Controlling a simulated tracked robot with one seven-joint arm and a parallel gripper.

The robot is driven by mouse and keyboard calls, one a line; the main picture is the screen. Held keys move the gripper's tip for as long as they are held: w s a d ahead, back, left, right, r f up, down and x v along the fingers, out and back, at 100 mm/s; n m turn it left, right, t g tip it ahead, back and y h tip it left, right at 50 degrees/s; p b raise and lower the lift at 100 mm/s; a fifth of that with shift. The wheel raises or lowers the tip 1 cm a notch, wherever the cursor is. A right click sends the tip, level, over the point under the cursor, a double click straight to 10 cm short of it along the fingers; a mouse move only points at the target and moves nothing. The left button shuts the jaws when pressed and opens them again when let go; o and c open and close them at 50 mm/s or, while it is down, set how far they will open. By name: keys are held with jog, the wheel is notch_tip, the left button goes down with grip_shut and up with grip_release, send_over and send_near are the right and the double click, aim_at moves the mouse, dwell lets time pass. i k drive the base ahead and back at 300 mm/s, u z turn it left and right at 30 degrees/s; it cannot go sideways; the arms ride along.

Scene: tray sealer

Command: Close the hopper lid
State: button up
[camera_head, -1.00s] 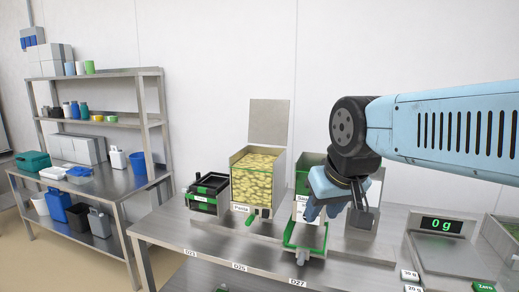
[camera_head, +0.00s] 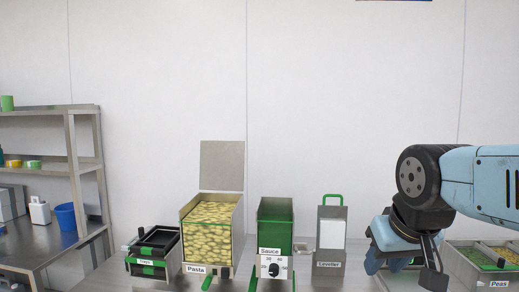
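The pasta hopper (camera_head: 236,236) is a metal box labelled "Pasta", filled with yellow pasta. Its flat grey lid (camera_head: 222,166) stands upright at the back edge, so the hopper is open. A green handle shows low at its front. My gripper (camera_head: 392,264) hangs at the right, well apart from the hopper and lid, with blue fingers pointing down. Nothing shows in it. I cannot tell whether the fingers are apart.
A black and green tray stack (camera_head: 153,250) stands left of the hopper. A green sauce box (camera_head: 275,222) and a grey box with a green handle (camera_head: 331,240) stand between the hopper and my gripper. A peas bin (camera_head: 480,268) is at far right. Above the hopper is bare wall.

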aim_at(222, 163)
jog(key=z, duration=0.8)
jog(key=k, duration=1.1)
jog(key=u, duration=1.1)
jog(key=i, duration=1.3)
